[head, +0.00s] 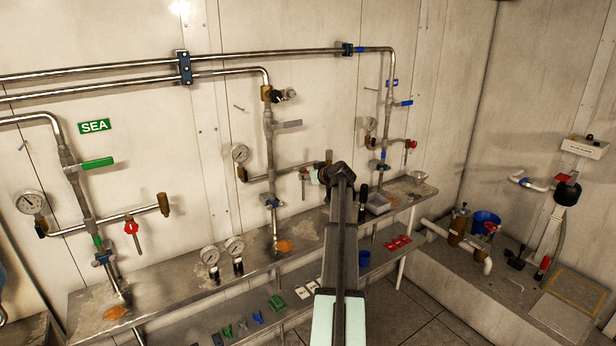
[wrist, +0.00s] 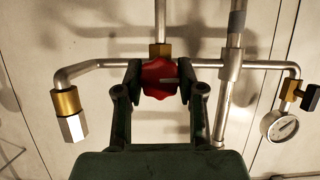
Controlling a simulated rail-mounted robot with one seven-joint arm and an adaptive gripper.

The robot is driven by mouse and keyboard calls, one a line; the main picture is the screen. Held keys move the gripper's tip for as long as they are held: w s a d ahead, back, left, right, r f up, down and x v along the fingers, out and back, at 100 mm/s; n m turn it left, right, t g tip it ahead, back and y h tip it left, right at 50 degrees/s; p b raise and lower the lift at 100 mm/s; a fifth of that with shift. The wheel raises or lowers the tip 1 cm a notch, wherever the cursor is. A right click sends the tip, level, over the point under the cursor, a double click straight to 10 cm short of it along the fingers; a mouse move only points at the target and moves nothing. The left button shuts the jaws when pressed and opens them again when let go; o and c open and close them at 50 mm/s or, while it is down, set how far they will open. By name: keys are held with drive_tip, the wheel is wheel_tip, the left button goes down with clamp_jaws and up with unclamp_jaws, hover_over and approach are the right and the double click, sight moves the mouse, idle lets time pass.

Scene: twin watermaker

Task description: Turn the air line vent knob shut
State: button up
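A red lobed knob (wrist: 160,78) with a white pointer line sits on a brass valve on a metal pipe in the wrist view. The white line lies roughly level, toward the right. My gripper (wrist: 160,83) has one dark finger on each side of the knob, and both appear to touch it. In the head view my gripper (head: 338,172) is at the branch of the middle pipe line on the wall. It hides this knob there. I cannot read a label naming the air line.
A pressure gauge (wrist: 280,125) and a brass end fitting (wrist: 68,112) flank the knob. The SEA line has its own red knob (head: 131,227) at left. A metal bench (head: 180,285) with loose gauges and several small items runs below the pipes.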

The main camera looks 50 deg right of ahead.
drive_tip(key=shift+d+f+m+y+b, duration=0.15)
drive_tip(key=shift+f+m+y+b, duration=0.2)
drive_tip(key=shift+b, duration=0.7)
drive_tip(key=shift+r+m+b, duration=0.1)
drive_tip(key=shift+m+b, duration=0.35)
drive_tip(key=shift+b, duration=0.05)
drive_tip(key=shift+r+m+t+y+b, duration=0.25)
drive_tip(key=shift+m+t+y+b, duration=0.15)
drive_tip(key=shift+m+y+b, duration=0.25)
drive_tip(key=o, duration=1.2)
drive_tip(key=shift+c, duration=0.2)
drive_tip(key=shift+s, duration=0.1)
drive_tip(key=v, duration=1.1)
drive_tip(key=shift+s+r, duration=0.2)
drive_tip(key=shift+s, duration=0.15)
